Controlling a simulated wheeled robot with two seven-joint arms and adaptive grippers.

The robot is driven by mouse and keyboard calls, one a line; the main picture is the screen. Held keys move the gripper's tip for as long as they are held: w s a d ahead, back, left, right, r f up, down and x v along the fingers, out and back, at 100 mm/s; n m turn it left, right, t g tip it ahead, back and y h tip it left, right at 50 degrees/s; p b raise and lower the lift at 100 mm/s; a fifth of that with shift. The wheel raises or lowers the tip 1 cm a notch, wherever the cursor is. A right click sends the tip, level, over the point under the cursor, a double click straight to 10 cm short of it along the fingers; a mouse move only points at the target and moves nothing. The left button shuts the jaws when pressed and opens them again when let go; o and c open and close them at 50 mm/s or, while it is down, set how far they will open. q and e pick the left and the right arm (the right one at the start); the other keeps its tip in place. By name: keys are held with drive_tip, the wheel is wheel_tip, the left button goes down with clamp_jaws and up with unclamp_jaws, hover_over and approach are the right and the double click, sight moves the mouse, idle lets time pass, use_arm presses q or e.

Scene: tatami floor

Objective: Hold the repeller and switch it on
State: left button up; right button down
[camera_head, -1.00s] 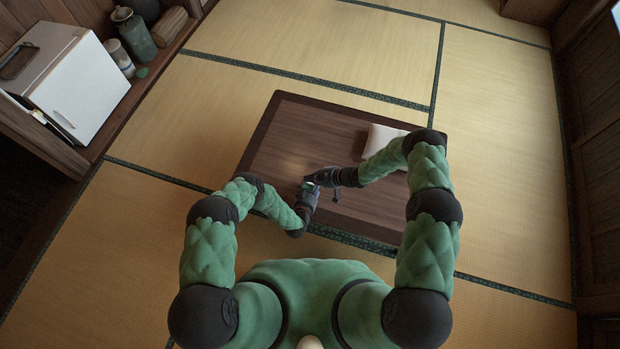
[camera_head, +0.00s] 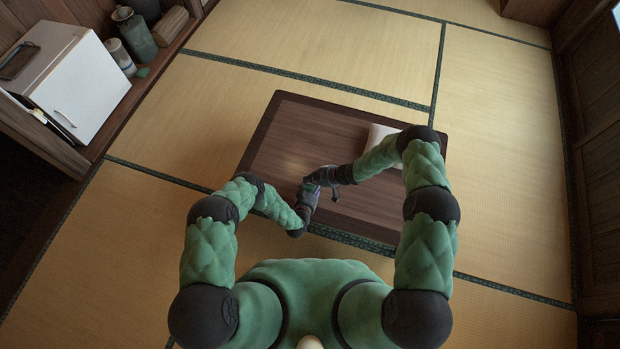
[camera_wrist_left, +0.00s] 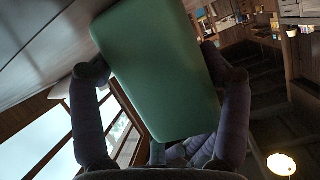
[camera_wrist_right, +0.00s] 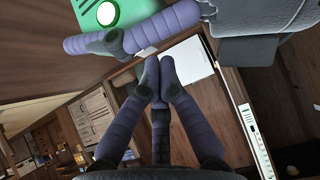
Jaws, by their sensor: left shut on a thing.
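The repeller is a green rounded box (camera_wrist_left: 158,70), seen large in the left wrist view. My left gripper (camera_head: 307,192) is shut on it, with fingers along both sides. In the right wrist view part of the repeller (camera_wrist_right: 104,14) shows at the top, with a round pale button on its face. A finger of my left gripper crosses in front of it. My right gripper (camera_wrist_right: 157,72) has its fingertips drawn together and empty, just below the repeller and apart from the button. In the head view my right gripper (camera_head: 322,176) is beside the left one, above the table.
A low dark wooden table (camera_head: 290,135) lies under both grippers. A white box (camera_head: 78,82) and jars (camera_head: 120,57) stand on the shelf at the left. The table's far left part is clear.

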drive_tip(key=shift+s+d+f, duration=0.1)
drive_tip(key=shift+s+d, duration=0.25)
drive_tip(key=shift+d, duration=0.4)
drive_tip(key=shift+d+r, duration=0.1)
drive_tip(key=shift+r, duration=0.5)
drive_tip(key=r, duration=0.1)
drive_tip(key=d+r, duration=0.1)
drive_tip(key=r, duration=0.1)
drive_tip(key=shift+d+r, duration=0.1)
drive_tip(key=shift+r, duration=0.2)
drive_tip(key=v, duration=0.9)
drive_tip(key=shift+s+d+f, duration=0.2)
drive_tip(key=shift+d+f, duration=0.1)
drive_tip(key=shift+f, duration=0.1)
drive_tip(key=shift+s+a+r+y, duration=0.2)
drive_tip(key=shift+a+r+y, duration=0.1)
drive_tip(key=shift+a+y, duration=0.35)
